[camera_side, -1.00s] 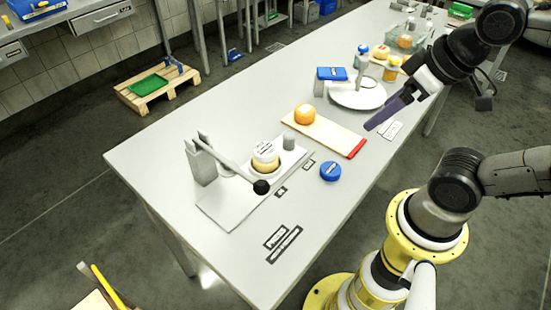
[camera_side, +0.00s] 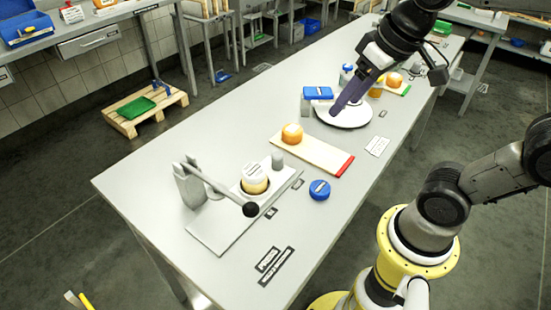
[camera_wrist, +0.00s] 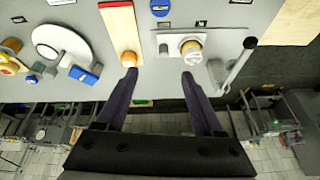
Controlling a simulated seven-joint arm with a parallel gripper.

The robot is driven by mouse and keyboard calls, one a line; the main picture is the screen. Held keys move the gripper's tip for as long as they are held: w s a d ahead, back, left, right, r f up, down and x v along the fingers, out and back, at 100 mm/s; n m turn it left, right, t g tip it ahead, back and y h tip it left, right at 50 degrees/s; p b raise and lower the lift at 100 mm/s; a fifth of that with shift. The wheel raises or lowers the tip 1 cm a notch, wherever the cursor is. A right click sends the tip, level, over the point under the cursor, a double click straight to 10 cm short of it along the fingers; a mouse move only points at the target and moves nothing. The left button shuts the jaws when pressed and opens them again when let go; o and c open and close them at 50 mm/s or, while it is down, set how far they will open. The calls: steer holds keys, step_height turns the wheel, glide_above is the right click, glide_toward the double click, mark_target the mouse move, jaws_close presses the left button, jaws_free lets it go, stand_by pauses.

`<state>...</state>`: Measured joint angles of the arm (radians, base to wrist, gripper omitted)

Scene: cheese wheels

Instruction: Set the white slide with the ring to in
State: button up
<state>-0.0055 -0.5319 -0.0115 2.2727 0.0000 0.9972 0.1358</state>
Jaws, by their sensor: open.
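The white slide (camera_side: 283,178) lies flat on the base of a grey lever press near the table's front left. A pale cheese (camera_side: 255,182) sits on it, apparently inside the ring, whose outline is mostly hidden. The slide also shows in the wrist view (camera_wrist: 168,46). A grey post (camera_side: 278,160) stands at its far end. I cannot tell whether the slide is in or out. My gripper (camera_side: 340,108) is over the round white disc, far from the slide in the side view. In the wrist view its two dark fingers (camera_wrist: 159,74) are apart with nothing between them.
The press lever (camera_side: 222,188) with its black knob slants beside the cheese. A cream board (camera_side: 318,155) with a red end holds an orange cheese (camera_side: 292,134). A blue puck (camera_side: 319,190), the white disc (camera_side: 326,118) and a blue box (camera_side: 318,93) are nearby.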

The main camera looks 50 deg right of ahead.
steer(key=w+f+g, duration=0.2)
steer(key=w+g, duration=0.1)
steer(key=w, duration=0.8)
steer(key=g, duration=0.2)
glide_above(277, 154)
step_height(277, 154, down, 6)
steer(key=shift+m, duration=0.4)
step_height(277, 154, down, 14)
steer(key=shift+s+f, duration=0.1)
steer(key=shift+f, duration=0.05)
jaws_close()
